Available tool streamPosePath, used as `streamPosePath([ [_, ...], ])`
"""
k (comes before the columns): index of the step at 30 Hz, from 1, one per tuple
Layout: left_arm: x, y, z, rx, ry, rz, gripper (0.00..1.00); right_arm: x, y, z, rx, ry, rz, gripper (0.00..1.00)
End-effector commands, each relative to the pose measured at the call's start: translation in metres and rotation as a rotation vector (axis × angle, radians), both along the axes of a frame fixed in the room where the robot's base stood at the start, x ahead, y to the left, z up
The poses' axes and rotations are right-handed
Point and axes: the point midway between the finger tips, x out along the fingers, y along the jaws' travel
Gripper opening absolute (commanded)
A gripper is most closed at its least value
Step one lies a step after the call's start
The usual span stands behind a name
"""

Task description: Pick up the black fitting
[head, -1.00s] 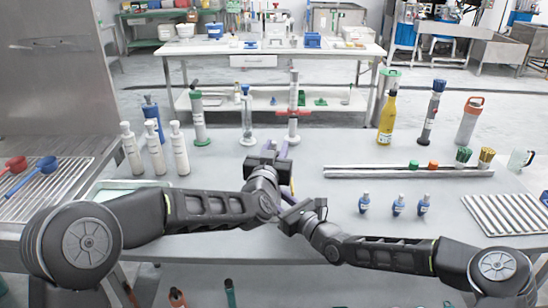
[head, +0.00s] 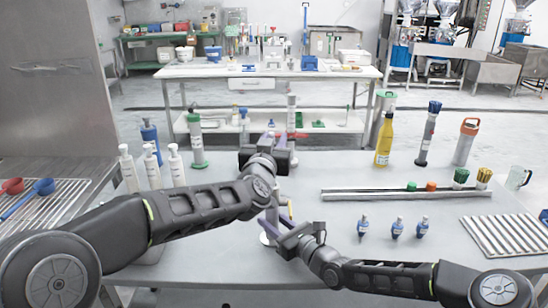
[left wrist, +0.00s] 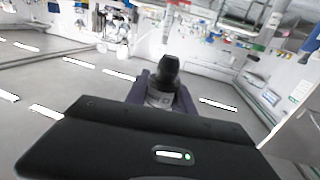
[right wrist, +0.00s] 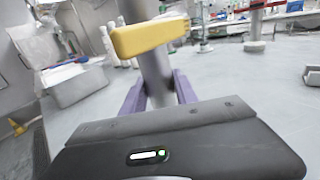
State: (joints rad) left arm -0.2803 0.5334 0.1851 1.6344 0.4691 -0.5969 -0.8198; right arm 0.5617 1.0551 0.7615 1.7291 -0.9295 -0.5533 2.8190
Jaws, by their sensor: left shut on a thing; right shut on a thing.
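The black fitting (left wrist: 168,68) shows in the left wrist view as a dark, rounded piece above a lighter collar. The purple fingers of my left gripper (left wrist: 160,97) are shut on it from both sides. In the head view my left gripper (head: 271,136) is raised above the table, and its body hides the fitting. My right gripper (right wrist: 158,92) is shut on an upright grey cylinder (right wrist: 156,72), with a yellow part across its upper section. In the head view my right gripper (head: 272,226) is low over the table, below the left one.
White bottles (head: 152,165) stand on the left of the table (head: 345,252). A yellow bottle (head: 384,143) stands behind the rail. The table front between the arms is clear.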

Motion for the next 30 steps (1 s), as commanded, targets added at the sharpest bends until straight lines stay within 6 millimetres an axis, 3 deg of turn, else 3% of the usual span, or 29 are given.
streamPosePath([
  [4,-0.0002,-0.0001,0.0095,0.000,0.000,-0.001,0.00,0.0001,-0.0001,0.0000,0.000,0.000,0.000,0.00],
  [20,-0.0001,-0.0001,0.0091,0.000,0.001,-0.001,0.00,0.0001,0.0000,0.0003,0.001,-0.001,0.000,0.00],
  [21,-0.0001,-0.0001,0.0091,0.000,0.001,-0.001,0.00,0.0002,-0.0001,0.0003,0.001,-0.001,0.000,0.37],
  [30,-0.0001,-0.0001,0.0090,0.000,0.001,-0.001,0.00,0.0001,0.0000,0.0002,0.000,0.000,0.000,0.61],
])
